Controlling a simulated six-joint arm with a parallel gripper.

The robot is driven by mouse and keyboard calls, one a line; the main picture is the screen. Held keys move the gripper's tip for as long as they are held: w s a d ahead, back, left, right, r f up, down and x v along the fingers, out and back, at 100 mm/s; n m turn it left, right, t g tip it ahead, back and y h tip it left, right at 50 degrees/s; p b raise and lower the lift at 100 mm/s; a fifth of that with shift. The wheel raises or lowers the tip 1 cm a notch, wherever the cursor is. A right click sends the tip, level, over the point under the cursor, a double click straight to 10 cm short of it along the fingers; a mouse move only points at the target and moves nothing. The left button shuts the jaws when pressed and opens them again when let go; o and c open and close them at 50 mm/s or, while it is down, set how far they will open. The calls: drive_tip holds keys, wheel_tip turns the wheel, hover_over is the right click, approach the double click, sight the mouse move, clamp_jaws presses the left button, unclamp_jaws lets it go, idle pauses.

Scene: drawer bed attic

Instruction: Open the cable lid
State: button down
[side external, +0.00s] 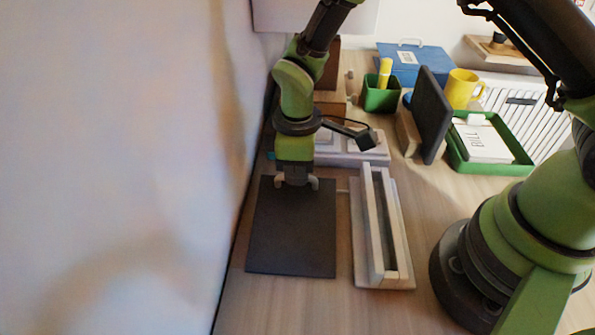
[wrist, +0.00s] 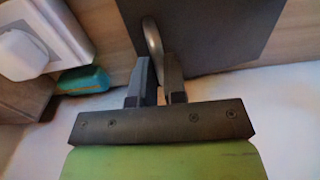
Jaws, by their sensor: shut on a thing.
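A dark flat square panel (side external: 291,235), which looks like the cable lid, is on the left of the desk beside the wall. I cannot tell whether it lies fully flat or slightly tilted. My gripper (side external: 296,183) points down at the panel's far edge. In the wrist view the panel (wrist: 215,30) fills the top right, and a grey curved handle (wrist: 153,38) stands at its edge. My gripper (wrist: 158,70) is shut on this handle, its fingers close together around it. The fingers hide the handle's lower part.
A pale wooden trough (side external: 404,272) with upright slats stands right of the panel. A pale power strip (side external: 335,143) lies behind. A dark upright screen (side external: 431,115), green cup (side external: 380,97), yellow mug (side external: 461,88) and green tray (side external: 519,165) stand at the back right. The front desk (side external: 320,308) is clear.

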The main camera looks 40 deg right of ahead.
sight(295, 215)
drive_tip(key=s+a+r+t+h, duration=0.3)
drive_tip(key=s+a+r, duration=0.5)
drive_tip(key=s+a, duration=0.3)
drive_tip(key=shift+s+r, duration=0.25)
drive_tip(key=shift+s, duration=0.15)
drive_tip(key=shift+a, duration=0.15)
idle(0.4)
drive_tip(key=c, duration=1.2)
unclamp_jaws()
drive_tip(key=shift+w, duration=0.1)
drive_tip(key=shift+o, duration=0.2)
drive_tip(key=shift+r, duration=0.1)
drive_tip(key=v, duration=1)
